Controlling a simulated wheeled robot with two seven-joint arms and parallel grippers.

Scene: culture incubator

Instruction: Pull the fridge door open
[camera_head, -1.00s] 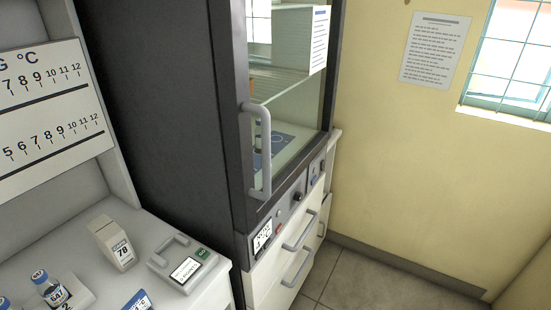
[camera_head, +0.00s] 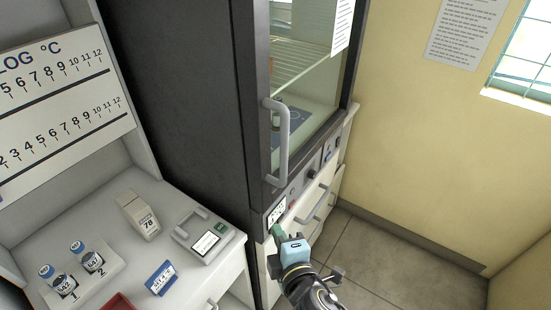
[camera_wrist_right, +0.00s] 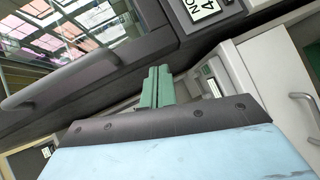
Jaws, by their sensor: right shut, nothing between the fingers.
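The fridge (camera_head: 256,100) is a tall dark cabinet with a glass door (camera_head: 307,80), which looks closed. Its grey vertical bar handle (camera_head: 283,150) is on the left side of the door. My right gripper (camera_head: 277,231) is below the handle, in front of the control panel, apart from the handle. Its green fingers (camera_wrist_right: 158,87) are shut and empty in the right wrist view. The handle also shows in the right wrist view (camera_wrist_right: 60,82), to the left of the fingers. My left gripper is not in view.
White drawers with handles (camera_head: 310,208) are under the fridge door. Floor at right is clear.

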